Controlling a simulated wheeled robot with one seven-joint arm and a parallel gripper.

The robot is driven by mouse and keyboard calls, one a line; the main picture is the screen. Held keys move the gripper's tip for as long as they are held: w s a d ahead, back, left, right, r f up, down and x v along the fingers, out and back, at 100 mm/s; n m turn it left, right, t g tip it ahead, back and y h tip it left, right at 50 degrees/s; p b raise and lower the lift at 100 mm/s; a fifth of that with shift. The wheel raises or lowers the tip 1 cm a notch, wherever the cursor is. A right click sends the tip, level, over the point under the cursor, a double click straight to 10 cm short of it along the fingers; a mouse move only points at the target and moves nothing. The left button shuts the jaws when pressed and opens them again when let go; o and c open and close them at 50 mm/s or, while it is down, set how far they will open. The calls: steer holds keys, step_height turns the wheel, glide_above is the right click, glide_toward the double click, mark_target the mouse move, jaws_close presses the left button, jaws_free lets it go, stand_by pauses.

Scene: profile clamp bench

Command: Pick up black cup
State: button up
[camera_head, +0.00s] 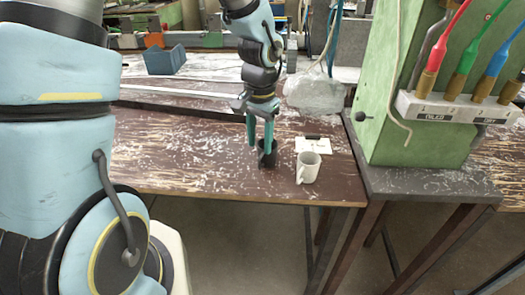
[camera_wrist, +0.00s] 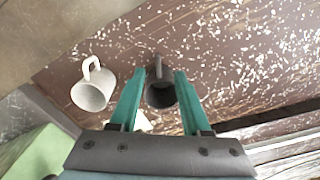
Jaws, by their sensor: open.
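The black cup (camera_head: 267,156) stands on the worn brown bench near its front edge. In the wrist view the black cup (camera_wrist: 160,93) shows between the two teal fingers, with its opening toward the camera and its handle pointing up in the picture. My gripper (camera_head: 260,143) is open and points down at the cup. In the wrist view my gripper (camera_wrist: 158,76) has one finger on each side of the cup. I cannot tell whether either finger touches it. In the head view the fingers partly hide the cup.
A white mug (camera_head: 308,168) stands close to the right of the black cup, also in the wrist view (camera_wrist: 93,89). A white paper (camera_head: 313,146) lies behind it. A green machine (camera_head: 405,85) stands at the right. A blue bin (camera_head: 165,60) sits at the back left.

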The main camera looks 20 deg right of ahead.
mark_target(259, 163)
steer(key=shift+s+a+f+p, duration=0.15)
steer(key=shift+f+p, duration=0.25)
steer(key=shift+f, duration=1.45)
steer(key=shift+s+a+f+p, duration=0.1)
steer(key=shift+f+p, duration=0.3)
steer(key=shift+f, duration=1.45)
jaws_close()
